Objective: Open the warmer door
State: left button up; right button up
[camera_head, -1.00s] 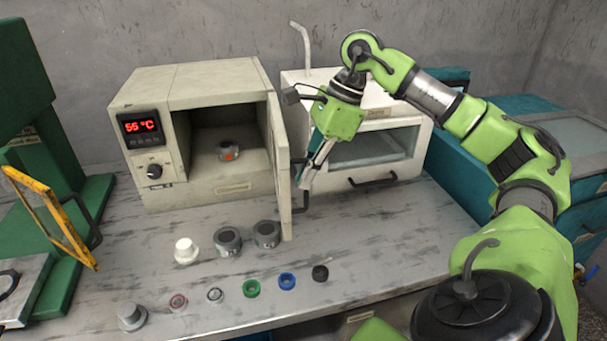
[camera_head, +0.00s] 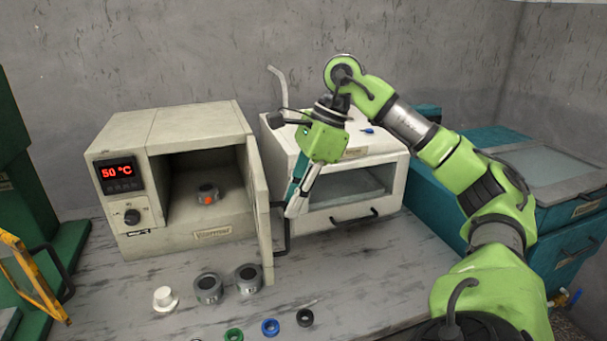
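The warmer (camera_head: 178,127) is a beige box at the left, with a red display reading 50 °C. Its door (camera_head: 260,215) stands swung open toward me, hinged on the right side, with a dark handle (camera_head: 282,228) on the outer face. A grey round part with an orange mark (camera_head: 207,195) sits inside the chamber. My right gripper (camera_head: 292,212) points down just right of the open door, close to its outer face and handle. I cannot tell whether it touches, or how far its fingers are apart. My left gripper is not in view.
A white cabinet (camera_head: 375,160) with a window and handle stands close behind my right gripper. A white part (camera_head: 165,299), two grey parts (camera_head: 208,288) and several coloured rings (camera_head: 270,327) lie on the bench in front. A yellow-framed green device (camera_head: 30,280) is at the left.

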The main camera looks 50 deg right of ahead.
jog(key=v, duration=0.8)
jog(key=shift+s+d+r, duration=0.1)
jog(key=shift+r, duration=0.05)
dwell(0.8)
